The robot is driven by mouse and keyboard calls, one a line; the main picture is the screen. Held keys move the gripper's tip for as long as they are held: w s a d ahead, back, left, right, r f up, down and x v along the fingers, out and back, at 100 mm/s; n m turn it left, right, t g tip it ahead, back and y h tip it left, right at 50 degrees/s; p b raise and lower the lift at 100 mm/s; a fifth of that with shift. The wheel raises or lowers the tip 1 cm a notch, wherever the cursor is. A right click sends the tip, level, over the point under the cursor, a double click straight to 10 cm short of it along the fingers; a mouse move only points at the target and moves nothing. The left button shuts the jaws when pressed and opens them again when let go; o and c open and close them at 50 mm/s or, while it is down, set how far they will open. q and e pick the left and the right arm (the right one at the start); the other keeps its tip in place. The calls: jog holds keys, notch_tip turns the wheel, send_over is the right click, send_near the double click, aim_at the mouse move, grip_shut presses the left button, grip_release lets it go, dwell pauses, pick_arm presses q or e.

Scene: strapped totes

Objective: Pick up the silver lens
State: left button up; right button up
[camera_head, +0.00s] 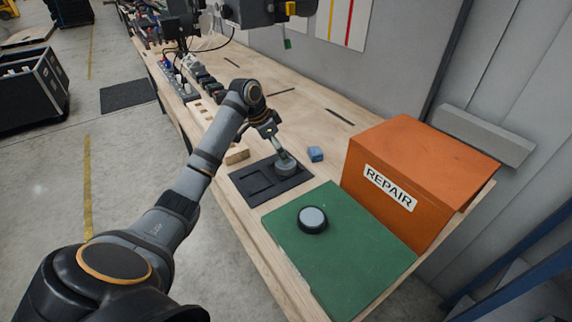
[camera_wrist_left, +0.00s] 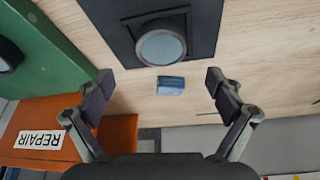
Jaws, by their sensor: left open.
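The silver lens (camera_head: 286,170) is a short grey cylinder standing upright in the black tray (camera_head: 247,186) on the wooden bench. In the left wrist view the lens (camera_wrist_left: 162,48) shows a round, pale glass face, with the black tray (camera_wrist_left: 200,20) around it. My left gripper (camera_head: 279,147) is over the tray, close to the lens in the head view. The gap to the lens is hard to judge. My right gripper is not in view.
A blue block (camera_head: 315,154) lies beside the tray. A dark, round lens-like piece (camera_head: 313,219) rests on the green mat (camera_head: 345,265). An orange REPAIR box (camera_head: 400,165) stands at the right, and a wooden block (camera_head: 237,154) lies behind the tray.

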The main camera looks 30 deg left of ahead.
pick_arm(q)
jog(key=shift+x, duration=1.05)
jog(key=p+x, duration=0.1)
jog(key=x, duration=0.2)
jog(key=shift+a+f, duration=0.1)
jog(key=shift+f, duration=0.3)
jog(key=shift+w+f, duration=0.1)
jog(key=shift+f, duration=0.1)
jog(key=shift+r, duration=0.1)
jog(key=shift+c, duration=1.3)
jog(key=c, duration=1.2)
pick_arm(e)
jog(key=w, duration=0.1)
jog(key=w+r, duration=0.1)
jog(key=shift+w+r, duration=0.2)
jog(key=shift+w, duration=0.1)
pick_arm(q)
jog(key=shift+o, duration=0.2)
